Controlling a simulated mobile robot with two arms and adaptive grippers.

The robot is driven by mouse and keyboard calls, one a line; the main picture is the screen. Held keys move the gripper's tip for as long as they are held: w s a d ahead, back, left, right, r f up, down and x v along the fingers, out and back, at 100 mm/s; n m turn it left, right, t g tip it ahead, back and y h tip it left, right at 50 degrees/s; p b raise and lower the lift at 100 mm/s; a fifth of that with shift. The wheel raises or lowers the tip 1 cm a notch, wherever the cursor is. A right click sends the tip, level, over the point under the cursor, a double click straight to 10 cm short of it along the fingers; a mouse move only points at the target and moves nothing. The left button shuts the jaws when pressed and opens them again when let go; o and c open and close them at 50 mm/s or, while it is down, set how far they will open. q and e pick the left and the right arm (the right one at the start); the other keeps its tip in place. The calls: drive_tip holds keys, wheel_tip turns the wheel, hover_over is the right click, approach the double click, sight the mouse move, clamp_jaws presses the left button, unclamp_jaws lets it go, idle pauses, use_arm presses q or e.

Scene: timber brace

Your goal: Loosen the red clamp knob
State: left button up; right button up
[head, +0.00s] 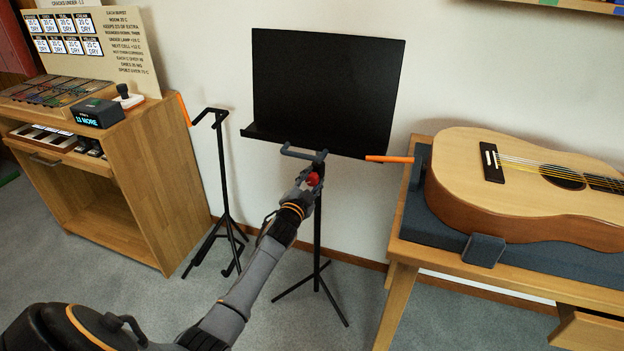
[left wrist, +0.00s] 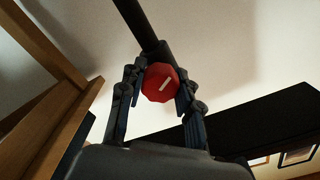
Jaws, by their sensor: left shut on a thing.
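The red clamp knob (head: 313,179) sits on the upright post of a black music stand (head: 325,90), just below its desk. My left gripper (head: 307,182) reaches it from the lower left in the head view. In the left wrist view the knob (left wrist: 160,83) is a red many-sided disc with a pale slanted mark on its face. The fingers of my left gripper (left wrist: 158,88) stand on both sides of it and are shut on it. The stand's dark post (left wrist: 140,25) runs up behind the knob. My right gripper is not in view.
A guitar (head: 530,180) lies on a padded wooden bench (head: 404,250) to the right. A smaller black stand (head: 222,170) and a wooden cabinet (head: 150,190) are to the left. An orange pencil-like stick (head: 389,159) juts from the desk's right end. Carpet is open in front.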

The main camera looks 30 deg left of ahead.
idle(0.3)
use_arm(q)
drive_tip(key=o, duration=1.2)
drive_tip(key=shift+f, duration=0.1)
drive_tip(key=shift+c, duration=0.2)
drive_tip(key=shift+s, duration=0.1)
drive_tip(key=v, duration=1.2)
drive_tip(key=shift+a, duration=0.1)
